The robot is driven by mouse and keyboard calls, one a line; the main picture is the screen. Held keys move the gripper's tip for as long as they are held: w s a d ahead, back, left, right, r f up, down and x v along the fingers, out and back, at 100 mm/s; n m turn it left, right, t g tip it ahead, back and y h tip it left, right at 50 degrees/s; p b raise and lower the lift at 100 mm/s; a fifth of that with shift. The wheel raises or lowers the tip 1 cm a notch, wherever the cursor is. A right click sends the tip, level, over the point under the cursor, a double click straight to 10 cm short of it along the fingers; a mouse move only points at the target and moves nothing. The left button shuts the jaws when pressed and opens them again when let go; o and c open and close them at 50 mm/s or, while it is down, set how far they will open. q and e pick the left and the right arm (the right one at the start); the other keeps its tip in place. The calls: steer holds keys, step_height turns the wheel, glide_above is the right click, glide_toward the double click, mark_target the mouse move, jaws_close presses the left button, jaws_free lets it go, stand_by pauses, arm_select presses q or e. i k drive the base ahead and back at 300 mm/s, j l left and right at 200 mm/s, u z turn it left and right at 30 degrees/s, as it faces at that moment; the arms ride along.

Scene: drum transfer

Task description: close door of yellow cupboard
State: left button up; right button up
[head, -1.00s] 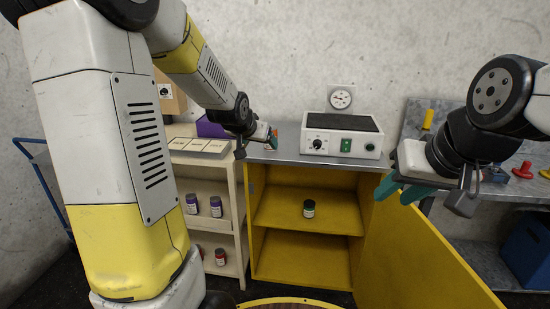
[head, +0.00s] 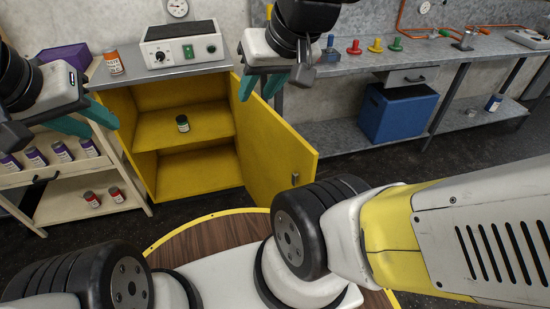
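The yellow cupboard (head: 143,160) stands left of centre with its door (head: 270,140) swung open to the right. A dark handle (head: 295,179) sits near the door's free edge. A dark jar (head: 183,124) with a pale green label stands on the inner shelf. My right gripper (head: 262,88) is open, its teal fingers at the door's top edge near the hinge side; I cannot tell whether they touch it. My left gripper (head: 86,118) is open and empty, left of the cupboard, in front of the cream shelf cart.
The cream cart (head: 70,180) with several jars is at left. A metal workbench (head: 350,68) with a blue bin (head: 397,112) is at right. Floor right of the door is clear.

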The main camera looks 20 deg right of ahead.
mark_target(270, 150)
steer(key=k+l+u, duration=0.1)
steer(key=l, duration=0.3)
steer(key=k+l+u, duration=0.15)
steer(key=l, duration=0.25)
steer(key=k+l+u, duration=0.1)
steer(key=l, duration=0.3)
steer(key=k+l+u, duration=0.15)
steer(key=l, duration=0.25)
steer(key=i+l+u, duration=0.15)
steer(key=l, duration=0.4)
steer(key=l+u, duration=0.15)
steer(key=l, duration=0.4)
steer(key=k+l, duration=0.2)
steer(key=k, duration=0.25)
